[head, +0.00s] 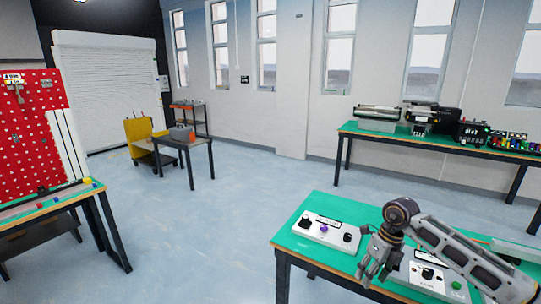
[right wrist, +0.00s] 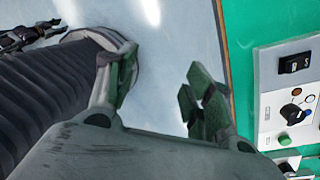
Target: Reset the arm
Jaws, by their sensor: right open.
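My right gripper (head: 372,266) hangs over the front part of the green-topped table (head: 300,246), with its arm coming in from the right. Its fingers are apart with nothing between them, as the right wrist view also shows (right wrist: 160,85). A white control box (head: 325,232) with a black switch and knobs lies to its left, and a second white box (head: 432,278) lies to its right, partly behind my arm. My left gripper does not show in the head view; a dark jointed part at the top left of the right wrist view may be mine.
A back table (head: 360,131) carries several machines along the wall. A red pegboard (head: 30,135) stands on a table at the left. A small table (head: 180,142) and a yellow cart (head: 138,130) stand further back. The floor between is clear.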

